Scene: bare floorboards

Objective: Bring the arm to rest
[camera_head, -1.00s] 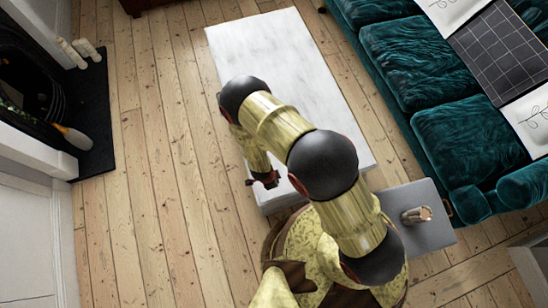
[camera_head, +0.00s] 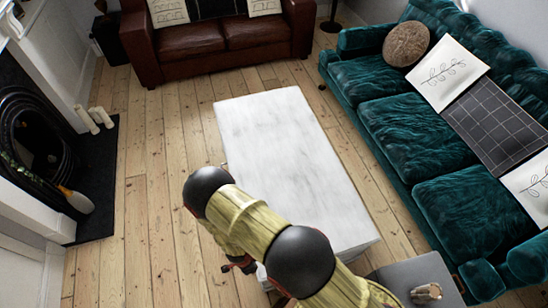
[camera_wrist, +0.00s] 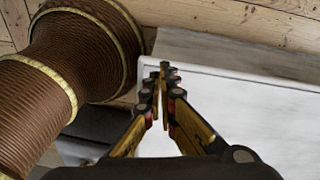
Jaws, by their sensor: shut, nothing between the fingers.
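My arm reaches up from the bottom of the head view, bent at its dark round joints. My gripper (camera_head: 240,264) hangs at the left edge of the white coffee table (camera_head: 285,140), partly hidden under the arm. In the wrist view, the fingers (camera_wrist: 160,74) are closed with nothing between them. The pale table top (camera_wrist: 245,110) shows behind and to the right of the fingers. How far the fingers are from the table cannot be told.
A green sofa (camera_head: 395,123) stands right, a brown leather sofa (camera_head: 190,40) at the back. A grey side table (camera_head: 390,278) holding a small object (camera_head: 427,291) is at bottom right. A fireplace hearth (camera_head: 98,185) lies left. Bare floorboards (camera_head: 160,160) are clear between.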

